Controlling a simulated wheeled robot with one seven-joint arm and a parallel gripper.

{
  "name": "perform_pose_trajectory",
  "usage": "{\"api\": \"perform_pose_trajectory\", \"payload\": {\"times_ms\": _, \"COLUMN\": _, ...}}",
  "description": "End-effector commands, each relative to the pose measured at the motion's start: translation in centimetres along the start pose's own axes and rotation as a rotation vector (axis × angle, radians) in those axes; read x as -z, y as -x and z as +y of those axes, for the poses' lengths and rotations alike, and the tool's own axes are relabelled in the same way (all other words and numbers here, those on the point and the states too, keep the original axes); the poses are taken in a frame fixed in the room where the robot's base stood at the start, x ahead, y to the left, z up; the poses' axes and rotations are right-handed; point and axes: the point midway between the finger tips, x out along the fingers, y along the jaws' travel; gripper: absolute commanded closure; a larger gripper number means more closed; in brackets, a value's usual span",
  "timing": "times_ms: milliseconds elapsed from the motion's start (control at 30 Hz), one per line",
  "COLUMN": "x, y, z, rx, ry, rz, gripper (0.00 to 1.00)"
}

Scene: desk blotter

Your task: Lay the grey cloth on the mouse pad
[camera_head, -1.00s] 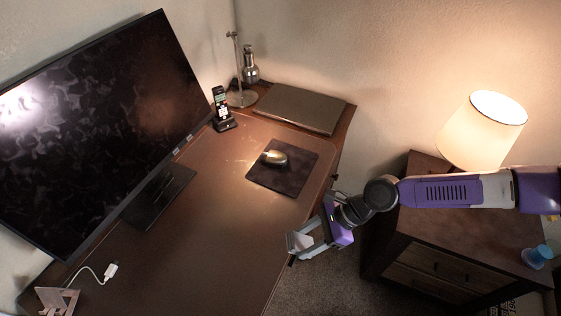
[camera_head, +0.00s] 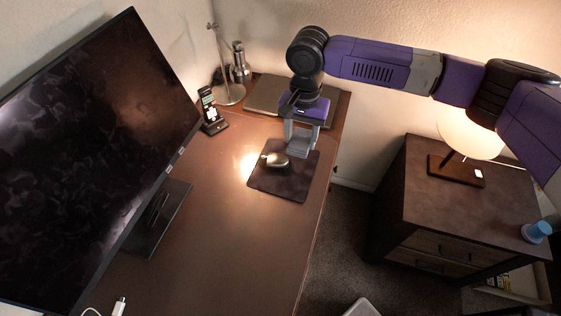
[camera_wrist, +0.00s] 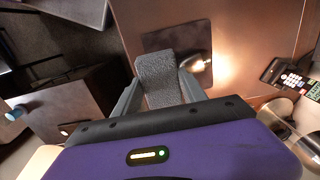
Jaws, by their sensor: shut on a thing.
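The dark square mouse pad (camera_head: 285,184) lies on the desk, with a computer mouse (camera_head: 275,160) on its left part. My gripper (camera_head: 300,148) points down over the far right part of the pad. In the wrist view, my gripper (camera_wrist: 158,92) is shut on the grey cloth (camera_wrist: 156,70), a textured piece between the two fingers. The cloth hangs in front of part of the mouse pad (camera_wrist: 178,38), and the mouse (camera_wrist: 198,64) is just right of it. In the head view the cloth is hard to tell from the fingers.
A large monitor (camera_head: 95,130) fills the left. A nightstand (camera_head: 430,205) stands at the right.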

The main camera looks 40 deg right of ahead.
Motion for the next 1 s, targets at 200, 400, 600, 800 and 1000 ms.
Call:
{"api": "perform_pose_trajectory", "payload": {"times_ms": 200, "x": 0.3, "y": -1.4, "z": -0.4, "rx": -0.001, "ry": 0.006, "rz": 0.009, "gripper": 0.83}}
{"api": "perform_pose_trajectory", "payload": {"times_ms": 400, "x": 0.3, "y": -6.2, "z": -0.4, "rx": -0.001, "ry": 0.005, "rz": 0.008, "gripper": 0.83}}
{"api": "perform_pose_trajectory", "payload": {"times_ms": 600, "x": 0.4, "y": -11.1, "z": -0.3, "rx": -0.001, "ry": 0.005, "rz": 0.009, "gripper": 0.83}}
{"api": "perform_pose_trajectory", "payload": {"times_ms": 800, "x": 0.5, "y": -14.6, "z": -0.4, "rx": 0.000, "ry": 0.005, "rz": 0.010, "gripper": 0.83}}
{"api": "perform_pose_trajectory", "payload": {"times_ms": 1000, "x": 0.5, "y": -16.1, "z": -0.4, "rx": 0.001, "ry": 0.005, "rz": 0.010, "gripper": 0.83}}
